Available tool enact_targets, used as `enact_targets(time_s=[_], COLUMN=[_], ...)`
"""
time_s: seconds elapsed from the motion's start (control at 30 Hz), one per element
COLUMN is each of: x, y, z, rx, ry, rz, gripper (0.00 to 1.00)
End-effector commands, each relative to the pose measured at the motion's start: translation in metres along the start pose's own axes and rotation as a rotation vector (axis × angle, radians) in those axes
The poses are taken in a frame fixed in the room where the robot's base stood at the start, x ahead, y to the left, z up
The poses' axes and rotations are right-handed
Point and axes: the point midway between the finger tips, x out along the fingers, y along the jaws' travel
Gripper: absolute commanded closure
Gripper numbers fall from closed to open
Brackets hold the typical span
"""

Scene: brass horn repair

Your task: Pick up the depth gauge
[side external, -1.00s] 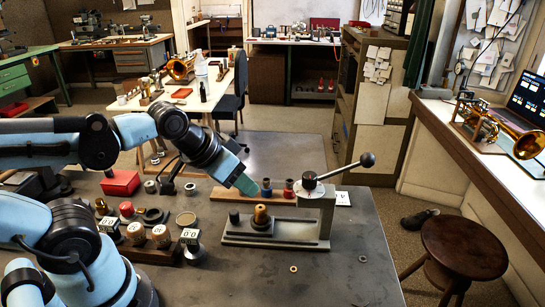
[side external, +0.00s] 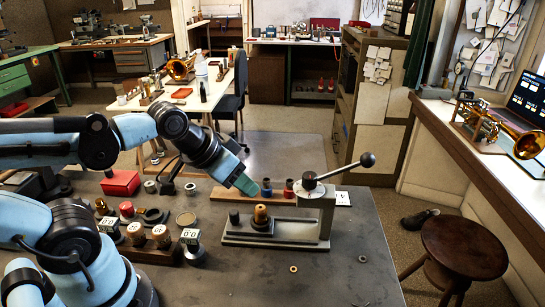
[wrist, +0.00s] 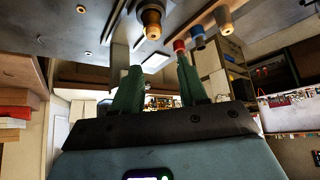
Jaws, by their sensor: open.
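I cannot tell for certain which thing is the depth gauge. My gripper (side external: 246,186) hangs tilted over the wooden strip, close to the blue-marked piece (side external: 266,187) in the side view. In the wrist view my gripper (wrist: 158,85) has its two green fingers apart, with nothing seen between them. The red-marked piece (side external: 289,188) stands on the strip to the right of the blue one.
A grey lever press (side external: 275,236) with a brass plug (side external: 261,216) and a black-knobbed lever (side external: 366,160) stands in front of the strip. A red box (side external: 120,182) lies at the left. The bench's front right is mostly bare, with a small ring (side external: 293,269).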

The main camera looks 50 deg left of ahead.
Motion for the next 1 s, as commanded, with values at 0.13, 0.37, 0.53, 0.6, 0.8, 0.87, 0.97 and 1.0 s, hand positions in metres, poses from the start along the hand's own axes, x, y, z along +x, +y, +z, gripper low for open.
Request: enact_targets(time_s=[0.13, 0.37, 0.53, 0.6, 0.8, 0.87, 0.97, 1.0], x=[0.0, 0.0, -0.001, -0.004, -0.028, -0.036, -0.047, -0.05], y=[0.0, 0.0, -0.003, -0.008, -0.021, -0.022, -0.024, -0.024], z=[0.0, 0.0, 0.007, 0.018, 0.063, 0.073, 0.085, 0.088], rx=[0.0, 0.0, 0.0, 0.0, 0.001, 0.001, -0.001, -0.001], ry=[0.0, 0.0, -0.045, -0.121, -0.419, -0.493, -0.58, -0.6], rz=[0.0, 0.0, -0.006, -0.014, -0.019, -0.014, -0.006, -0.003], gripper=[0.48, 0.42, 0.42, 0.42, 0.42, 0.42, 0.42, 0.42])
